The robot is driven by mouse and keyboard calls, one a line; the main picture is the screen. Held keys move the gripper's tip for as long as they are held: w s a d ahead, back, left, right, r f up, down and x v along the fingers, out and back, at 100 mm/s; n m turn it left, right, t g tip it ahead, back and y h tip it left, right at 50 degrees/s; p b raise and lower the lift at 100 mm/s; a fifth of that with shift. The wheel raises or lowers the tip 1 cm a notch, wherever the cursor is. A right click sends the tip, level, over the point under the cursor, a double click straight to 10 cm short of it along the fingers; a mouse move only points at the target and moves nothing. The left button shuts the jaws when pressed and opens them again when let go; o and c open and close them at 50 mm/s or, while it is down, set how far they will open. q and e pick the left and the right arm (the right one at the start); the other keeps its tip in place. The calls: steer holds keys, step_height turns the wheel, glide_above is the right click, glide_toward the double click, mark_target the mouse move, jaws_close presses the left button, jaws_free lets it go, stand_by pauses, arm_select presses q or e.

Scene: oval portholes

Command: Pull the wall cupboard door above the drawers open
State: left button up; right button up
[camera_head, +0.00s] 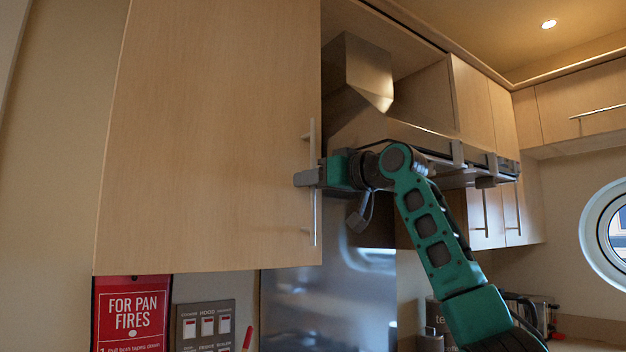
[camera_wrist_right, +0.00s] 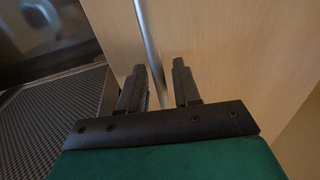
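The wall cupboard door (camera_head: 210,130) is a large pale wood panel filling the left-middle of the head view. No gap shows along its edges. Its handle (camera_head: 313,225) is a thin vertical metal bar near the door's right edge; in the right wrist view the bar (camera_wrist_right: 147,40) runs down between the fingers. My right gripper (camera_head: 306,178) is at the handle's middle, coming in from the right. In the right wrist view its two dark fingers (camera_wrist_right: 160,85) are apart, one each side of the bar, with a space on the right. My left gripper is not in view.
A metal range hood (camera_head: 365,75) stands just right of the door, behind my right arm. A red fire notice (camera_head: 131,312) and a switch panel (camera_head: 206,325) are on the wall below. More cupboards (camera_head: 484,100) and a round porthole (camera_head: 610,230) are at the right.

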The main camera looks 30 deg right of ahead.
steer(key=shift+c, duration=0.4)
jaws_close()
steer(key=shift+s, duration=0.1)
